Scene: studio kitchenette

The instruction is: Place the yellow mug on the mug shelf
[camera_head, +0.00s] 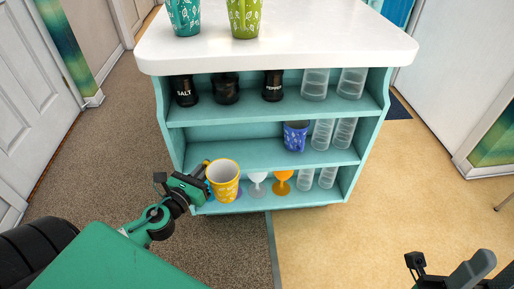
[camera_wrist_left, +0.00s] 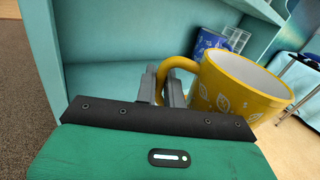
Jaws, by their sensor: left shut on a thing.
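The yellow mug (camera_head: 223,182), with a pale leaf pattern, is upright in front of the left part of the shelf unit. My left gripper (camera_head: 207,181) is shut on its handle, which also shows between the fingers in the left wrist view (camera_wrist_left: 171,82). A blue mug (camera_head: 296,135) stands on the middle shelf (camera_head: 235,146), right of its centre. The left part of that shelf is bare. Part of my right arm or gripper (camera_head: 465,272) shows at the lower right, with its fingers unclear.
The top shelf (camera_head: 220,112) holds black jars, including salt (camera_head: 184,91), and clear cups (camera_head: 314,84). Clear cups (camera_head: 322,133) also stand right of the blue mug. The bottom shelf holds goblets, one orange (camera_head: 283,182). Teal (camera_head: 184,17) and green (camera_head: 244,17) cups stand on the white countertop (camera_head: 310,38).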

